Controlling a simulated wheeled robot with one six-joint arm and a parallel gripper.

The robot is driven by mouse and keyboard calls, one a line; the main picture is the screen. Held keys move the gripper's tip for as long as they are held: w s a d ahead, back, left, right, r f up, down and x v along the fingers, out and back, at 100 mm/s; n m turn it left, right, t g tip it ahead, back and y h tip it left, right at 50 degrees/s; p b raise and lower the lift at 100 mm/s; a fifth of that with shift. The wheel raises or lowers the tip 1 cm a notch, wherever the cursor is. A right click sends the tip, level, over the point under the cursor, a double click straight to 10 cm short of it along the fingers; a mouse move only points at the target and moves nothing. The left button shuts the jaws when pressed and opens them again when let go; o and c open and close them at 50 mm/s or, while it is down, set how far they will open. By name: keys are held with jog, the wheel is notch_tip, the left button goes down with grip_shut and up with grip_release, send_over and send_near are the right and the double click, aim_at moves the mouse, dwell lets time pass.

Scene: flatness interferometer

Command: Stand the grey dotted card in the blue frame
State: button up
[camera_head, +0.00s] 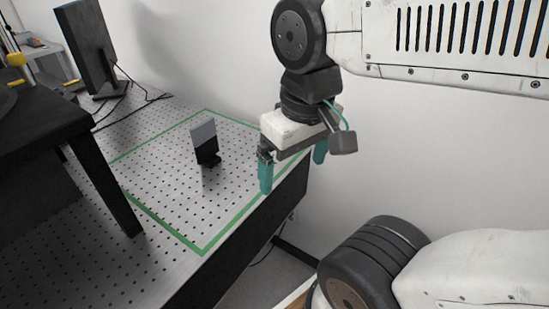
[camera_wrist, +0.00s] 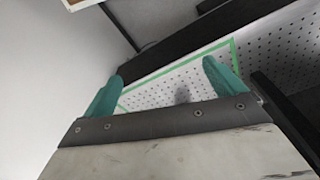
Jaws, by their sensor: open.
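A plain grey card (camera_head: 203,134) stands upright, slightly tilted, in a small black holder (camera_head: 208,158) on the perforated board. No dots can be made out on it at this size. I see no blue frame; a green tape outline (camera_head: 228,226) on the board surrounds the card and holder. My gripper (camera_head: 293,173) is open and empty above the board's right edge, to the right of the card and apart from it. In the wrist view its teal fingers (camera_wrist: 163,72) are spread. A blurred dark patch between them cannot be identified.
The perforated board (camera_head: 150,195) has free room inside the tape around the holder. A monitor (camera_head: 88,45) stands at the back left. A black raised stand (camera_head: 45,130) with legs occupies the left. A white wall (camera_head: 210,60) is behind; the table edge drops off at right.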

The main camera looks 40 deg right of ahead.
jog(key=n, duration=0.3)
send_over(203, 123)
jog(key=shift+s+f+y, duration=0.2)
jog(key=shift+f+y, duration=0.1)
jog(key=shift+f, duration=0.1)
jog(key=shift+f+n+t, duration=0.2)
jog(key=shift+n+t, duration=0.1)
jog(key=f, duration=0.7)
jog(key=shift+w+f, duration=0.1)
jog(key=shift+w, duration=0.25)
jog(key=c, duration=1.4)
